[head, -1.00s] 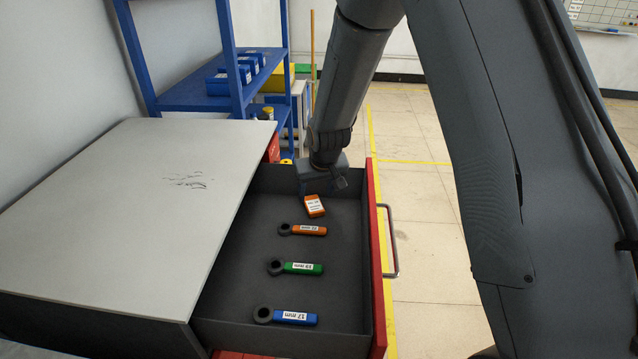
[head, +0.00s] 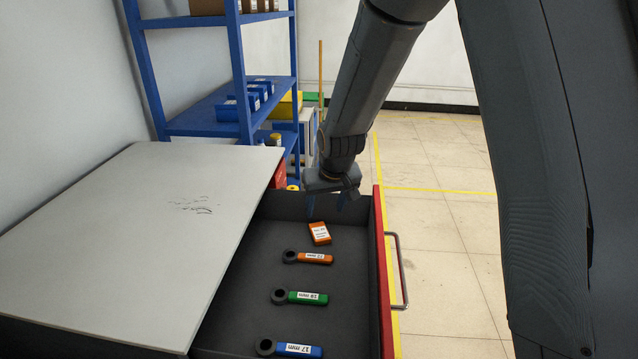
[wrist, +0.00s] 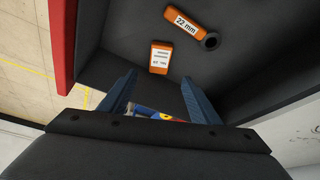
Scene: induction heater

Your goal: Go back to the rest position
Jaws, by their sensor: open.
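My gripper (head: 327,205) is open and empty above the far end of the open drawer. Its two blue fingers also show apart in the wrist view (wrist: 160,98). The small orange block with a white label (head: 320,233) lies on the drawer floor just below and in front of the fingers, apart from them; it also shows in the wrist view (wrist: 160,58). An orange-handled tool marked 22 mm (wrist: 187,23) lies nearer the camera in the head view (head: 314,258). My forearm hangs down from the top of the head view.
The dark drawer has a red front (head: 382,280) with a metal handle (head: 401,270). A green-handled tool (head: 306,298) and a blue-handled one (head: 296,350) lie in it. A grey worktop (head: 130,230) is at left, blue shelves (head: 205,115) behind. Floor at right is clear.

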